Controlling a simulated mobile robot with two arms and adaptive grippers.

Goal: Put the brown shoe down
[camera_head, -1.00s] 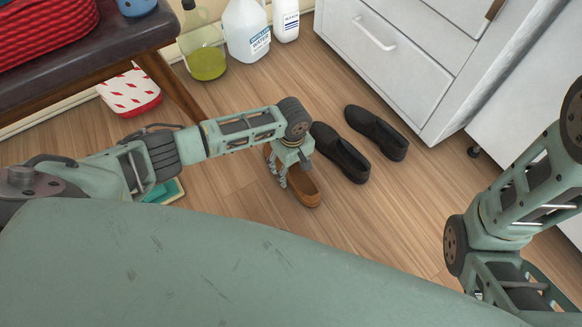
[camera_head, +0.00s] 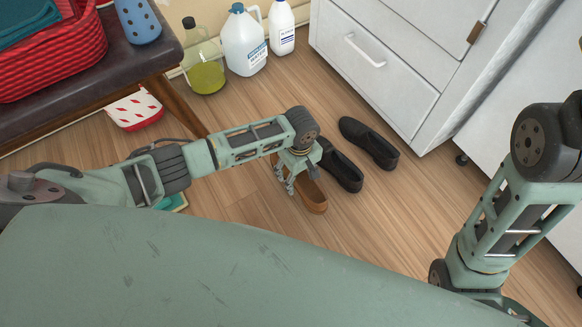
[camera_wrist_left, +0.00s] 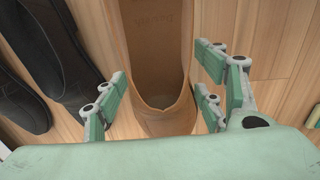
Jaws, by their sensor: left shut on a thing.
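Two black shoes (camera_head: 342,168) (camera_head: 368,143) lie on the wood floor just right of the brown shoe. A white cabinet (camera_head: 375,75) stands behind them. Jugs (camera_head: 244,42) stand by the wall, and a bench (camera_head: 100,68) is at left. Floor in front of the shoes is clear.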

